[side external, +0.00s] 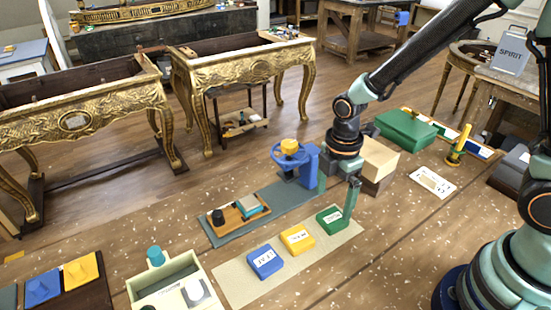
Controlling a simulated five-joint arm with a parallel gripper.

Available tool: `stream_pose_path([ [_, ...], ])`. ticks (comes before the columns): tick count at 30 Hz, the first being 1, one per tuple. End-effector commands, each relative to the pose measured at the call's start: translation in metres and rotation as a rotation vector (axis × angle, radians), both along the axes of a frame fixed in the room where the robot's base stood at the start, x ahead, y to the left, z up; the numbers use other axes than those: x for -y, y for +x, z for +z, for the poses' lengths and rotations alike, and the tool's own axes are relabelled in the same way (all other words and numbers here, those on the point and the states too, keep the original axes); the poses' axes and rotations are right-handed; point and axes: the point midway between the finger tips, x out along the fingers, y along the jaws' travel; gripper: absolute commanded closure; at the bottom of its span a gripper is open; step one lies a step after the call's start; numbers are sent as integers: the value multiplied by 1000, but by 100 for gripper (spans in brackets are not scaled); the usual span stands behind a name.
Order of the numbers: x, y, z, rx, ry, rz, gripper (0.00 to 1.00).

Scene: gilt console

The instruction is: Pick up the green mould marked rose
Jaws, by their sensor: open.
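The green mould (332,218) lies at the right end of a row on a beige mat (237,287). It has a white label whose lettering is too small to read. My gripper (341,196) is pointing down over the green mould, open and holding nothing that I can see. One long green finger reaches down at the mould's right side and overlaps its edge in the picture. I cannot tell whether it touches. A yellow mould (297,239) and a blue mould (265,261), both labelled, lie to the left of the green one.
Behind the row stand a blue press with a handwheel (290,152) and a wooden tray (237,214). A cardboard-coloured box (378,160) and a green case (405,129) are close behind my gripper. A pale open box (178,283) stands front left.

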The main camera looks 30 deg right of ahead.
Motion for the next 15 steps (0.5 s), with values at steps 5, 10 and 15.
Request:
stream_pose_path([
  [5, 1, -3, -14, -3, -1, -1, 0],
  [10, 3, -7, -39, -4, -1, -1, 0],
  [15, 3, -6, -52, 0, 0, -1, 0],
])
